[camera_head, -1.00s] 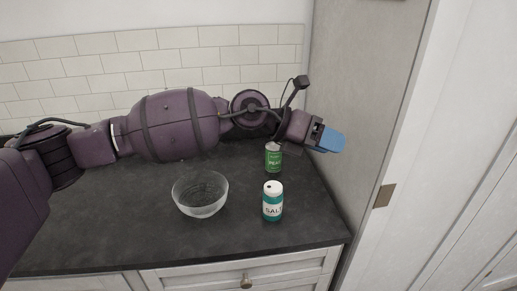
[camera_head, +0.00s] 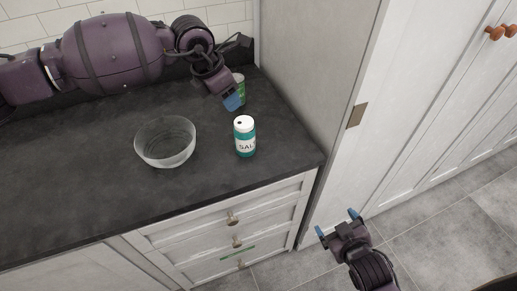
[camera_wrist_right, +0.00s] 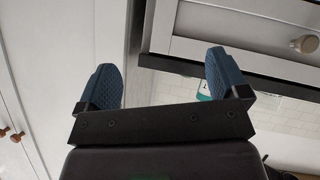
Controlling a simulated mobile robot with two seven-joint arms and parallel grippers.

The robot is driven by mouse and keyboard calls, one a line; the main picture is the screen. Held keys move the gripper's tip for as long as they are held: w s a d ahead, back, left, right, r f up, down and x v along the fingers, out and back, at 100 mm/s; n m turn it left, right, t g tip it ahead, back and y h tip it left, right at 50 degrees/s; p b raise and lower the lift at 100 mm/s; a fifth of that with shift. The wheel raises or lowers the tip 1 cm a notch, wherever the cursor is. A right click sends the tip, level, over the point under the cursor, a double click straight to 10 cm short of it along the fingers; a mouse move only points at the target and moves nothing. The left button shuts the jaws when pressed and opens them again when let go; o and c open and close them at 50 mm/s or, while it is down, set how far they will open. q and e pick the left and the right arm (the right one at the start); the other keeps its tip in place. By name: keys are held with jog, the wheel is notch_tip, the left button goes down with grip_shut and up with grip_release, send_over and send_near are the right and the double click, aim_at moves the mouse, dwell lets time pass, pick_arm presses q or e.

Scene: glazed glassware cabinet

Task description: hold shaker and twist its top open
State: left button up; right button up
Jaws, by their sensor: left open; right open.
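The salt shaker (camera_head: 245,142) stands upright near the right end of the dark counter. It has a teal body, a white label and a white top with a dark spot. My left gripper (camera_head: 233,101) points down just behind the shaker, apart from it, with blue fingertips in front of a green can. Its jaws look open, though the gap is hard to see. My right gripper (camera_head: 337,224) is open and empty, low in front of the cabinet, far from the shaker. Its two blue fingers also show apart in the right wrist view (camera_wrist_right: 166,80).
A clear glass bowl (camera_head: 165,143) stands left of the shaker. The green can (camera_head: 240,86) is partly hidden behind my left gripper. A tall side panel (camera_head: 305,75) bounds the counter on the right. Drawers with knobs (camera_head: 233,218) are below. The counter's front left is clear.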

jog(key=w+a+r+n+y, duration=0.2)
jog(key=w+a+r+n, duration=0.25)
jog(key=a+n, duration=0.2)
jog(key=n+t+y, duration=0.3)
jog(key=n, duration=1.9)
send_near(244, 136)
jog(key=f, duration=0.1)
jog(key=w+d+f, duration=0.1)
jog(key=f, duration=0.1)
jog(key=w+d+f, duration=0.1)
jog(key=shift+d+f, duration=0.25)
jog(key=n, duration=0.2)
jog(key=a+n+y, duration=0.1)
jog(key=n, duration=0.1)
jog(key=shift+w+f, duration=0.2)
jog(key=shift+w, duration=0.05)
jog(key=n, duration=0.1)
jog(key=n+y, duration=0.1)
jog(key=n, duration=0.1)
jog(key=shift+w+a+n+t, duration=0.2)
jog(key=shift+w+n+t, duration=0.05)
jog(key=shift+t, duration=0.15)
jog(key=x, duration=1)
jog(key=shift+w+a, duration=0.15)
jog(key=shift+w, duration=0.15)
jog(key=shift+c, duration=0.2)
